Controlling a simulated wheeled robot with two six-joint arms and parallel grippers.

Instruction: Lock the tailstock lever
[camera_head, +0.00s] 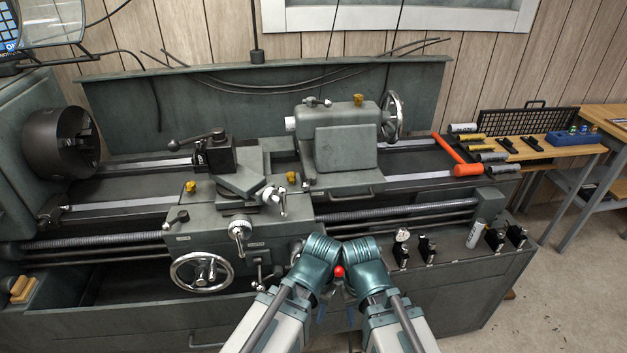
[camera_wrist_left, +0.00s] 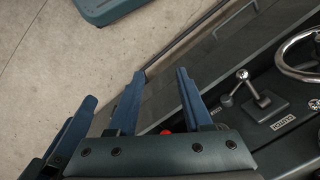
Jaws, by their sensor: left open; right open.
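The grey-green tailstock (camera_head: 345,147) sits on the lathe bed right of centre, with a handwheel (camera_head: 392,116) on its right end. My left gripper (camera_head: 321,313) and right gripper (camera_head: 351,311) are low in front of the lathe, far from the tailstock and mostly hidden by my wrists. In the left wrist view, my left gripper (camera_wrist_left: 160,74) is open with nothing held between its fingers.
The carriage handwheel (camera_head: 202,272) and a red knob (camera_head: 339,271) are near my arms. A red-handled tool (camera_head: 457,155) lies across the bed's right end. A wooden bench (camera_head: 540,150) stands at right. Open floor (camera_head: 520,290) lies at lower right.

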